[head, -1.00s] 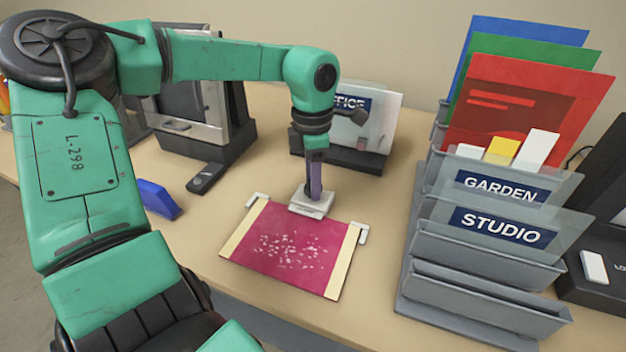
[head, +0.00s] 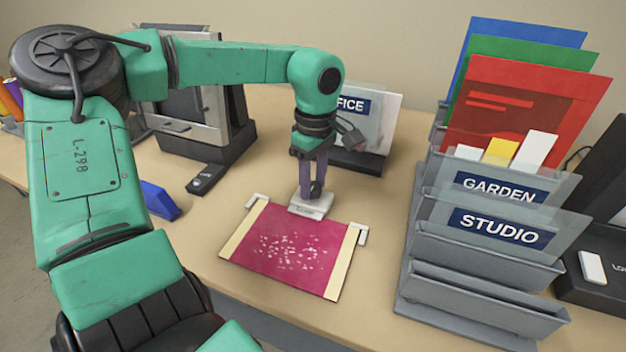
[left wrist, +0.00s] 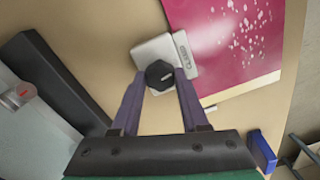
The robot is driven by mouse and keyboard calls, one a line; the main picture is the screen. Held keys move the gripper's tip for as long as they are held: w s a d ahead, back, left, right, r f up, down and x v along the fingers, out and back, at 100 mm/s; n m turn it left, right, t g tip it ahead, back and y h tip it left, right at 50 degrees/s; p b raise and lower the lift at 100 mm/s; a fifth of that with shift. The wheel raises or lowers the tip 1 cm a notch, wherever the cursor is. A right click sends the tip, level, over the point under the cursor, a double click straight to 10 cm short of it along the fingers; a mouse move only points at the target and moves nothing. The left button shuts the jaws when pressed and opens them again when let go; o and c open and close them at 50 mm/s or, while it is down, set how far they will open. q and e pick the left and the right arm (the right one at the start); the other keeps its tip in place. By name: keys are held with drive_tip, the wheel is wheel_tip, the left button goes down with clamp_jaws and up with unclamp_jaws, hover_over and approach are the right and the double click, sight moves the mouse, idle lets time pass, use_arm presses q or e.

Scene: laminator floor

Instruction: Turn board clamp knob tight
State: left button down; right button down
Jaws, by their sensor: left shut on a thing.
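The board clamp (head: 308,209) is a pale grey block at the back edge of a magenta board (head: 290,245) that has pale strips at its two sides. In the left wrist view the clamp (left wrist: 148,50) touches the board's edge, and its black knob (left wrist: 159,74) stands on top. My left gripper (head: 311,190) points down at the clamp from above. In the left wrist view its purple fingers (left wrist: 160,82) are shut on the knob, one on each side. The knob is mostly hidden by the fingers in the head view. My right gripper is not in view.
A grey rack (head: 480,290) with GARDEN and STUDIO sleeves stands to the right. A clear OFFICE sleeve (head: 375,125) on a dark stand is behind my gripper. A blue block (head: 159,200) lies to the left. White corner pieces flank the board.

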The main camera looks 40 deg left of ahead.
sight(316, 185)
use_arm(q)
drive_tip(key=shift+r+m, duration=0.1)
drive_tip(key=shift+m, duration=0.7)
drive_tip(key=shift+c, duration=2.1)
unclamp_jaws()
wheel_tip(316, 185, up, 14)
drive_tip(key=shift+w+r+p, duration=0.25)
drive_tip(key=shift+w+p, duration=0.05)
drive_tip(key=shift+p, duration=0.15)
drive_tip(key=shift+d, duration=0.1)
